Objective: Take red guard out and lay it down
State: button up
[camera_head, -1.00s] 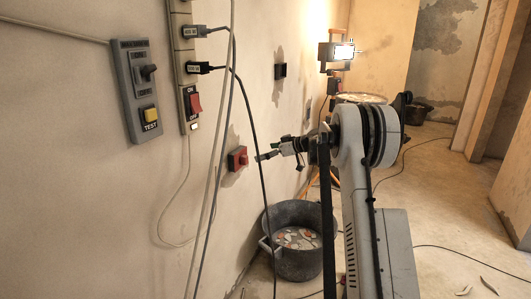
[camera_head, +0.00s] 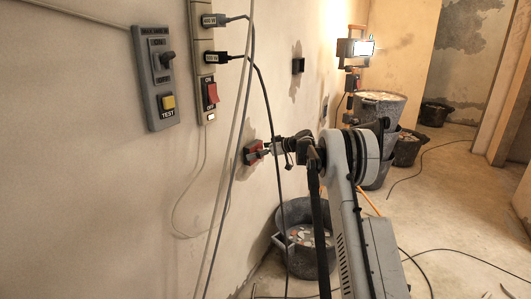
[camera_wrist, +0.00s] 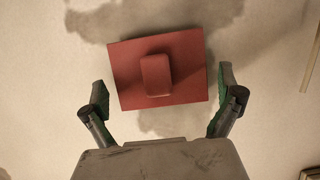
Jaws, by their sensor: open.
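The red guard (camera_wrist: 130,62) is a flat red plate with a raised block in its middle, set against the wall. In the wrist view it sits slightly tilted, between and a little beyond my gripper's fingers. My gripper (camera_wrist: 162,100) is open, with one finger on each side of the guard and visible gaps to both edges. In the head view the guard (camera_head: 252,154) is low on the left wall, and my gripper (camera_head: 267,149) is right at it. Whatever lies behind the guard is hidden.
A dark bucket of rubble (camera_head: 308,272) stands on the floor below. A power strip (camera_head: 202,70) with plugs and a switch box (camera_head: 155,80) are on the wall. Cables (camera_head: 262,110) hang close by the guard. Stacked buckets (camera_head: 380,108) and a lamp (camera_head: 355,48) stand farther back.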

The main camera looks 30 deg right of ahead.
jog(key=shift+w+a+f, duration=0.15)
jog(key=shift+w+a, duration=0.1)
jog(key=shift+w, duration=0.15)
jog(key=c, duration=1.1)
jog(key=shift+s+d, duration=0.2)
jog(key=shift+s, duration=0.1)
jog(key=shift+s+d, duration=0.15)
jog(key=shift+s, duration=0.1)
jog(key=shift+s+d, duration=0.55)
jog(key=shift+s, duration=0.25)
jog(key=shift+s+d+b, duration=0.25)
jog(key=shift+s+b, duration=0.05)
jog(key=shift+s, duration=0.1)
